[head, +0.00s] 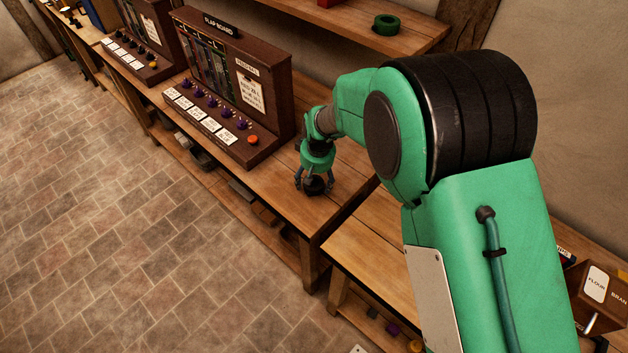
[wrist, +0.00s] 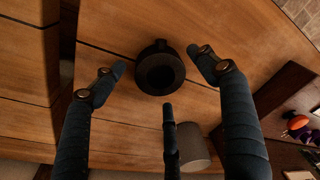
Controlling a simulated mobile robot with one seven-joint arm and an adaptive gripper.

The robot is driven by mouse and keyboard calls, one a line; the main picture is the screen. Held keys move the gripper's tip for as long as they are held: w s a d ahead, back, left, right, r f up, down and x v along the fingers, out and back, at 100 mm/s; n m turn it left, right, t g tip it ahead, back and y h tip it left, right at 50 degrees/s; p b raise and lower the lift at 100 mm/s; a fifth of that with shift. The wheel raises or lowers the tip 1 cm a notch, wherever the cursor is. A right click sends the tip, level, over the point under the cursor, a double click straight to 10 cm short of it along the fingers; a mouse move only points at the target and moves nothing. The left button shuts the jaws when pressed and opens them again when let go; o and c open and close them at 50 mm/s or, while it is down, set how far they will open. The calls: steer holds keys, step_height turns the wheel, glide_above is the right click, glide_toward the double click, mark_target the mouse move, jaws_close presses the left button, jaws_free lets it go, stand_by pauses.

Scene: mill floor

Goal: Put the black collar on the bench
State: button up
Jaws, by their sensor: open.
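The black collar (wrist: 160,72) is a dark ring with a round opening, and it appears to rest on the wooden bench top (wrist: 110,22). In the head view the collar (head: 315,187) shows low between my fingers, near the end of the bench (head: 283,190). My gripper (head: 313,184) points down over it. In the wrist view its three dark fingers (wrist: 165,83) are spread open around the collar, with gaps visible between the fingertips and the collar. Nothing is held. Whether any finger touches the collar on its far side is hard to tell.
A flap-board cabinet (head: 235,85) with knobs, cards and a red button stands left of my gripper. A green ring (head: 387,24) lies on the shelf (head: 400,42) behind. A grey rounded object (wrist: 195,148) shows beside one finger. Flour and bran boxes (head: 597,290) are at right.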

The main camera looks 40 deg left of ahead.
mark_target(318, 187)
step_height(318, 187, up, 12)
steer(key=d+p, duration=0.1)
steer(key=shift+s+d+f, duration=0.25)
steer(key=shift+s+d, duration=0.05)
steer(key=shift+s, duration=0.05)
stand_by(0.6)
stand_by(0.4)
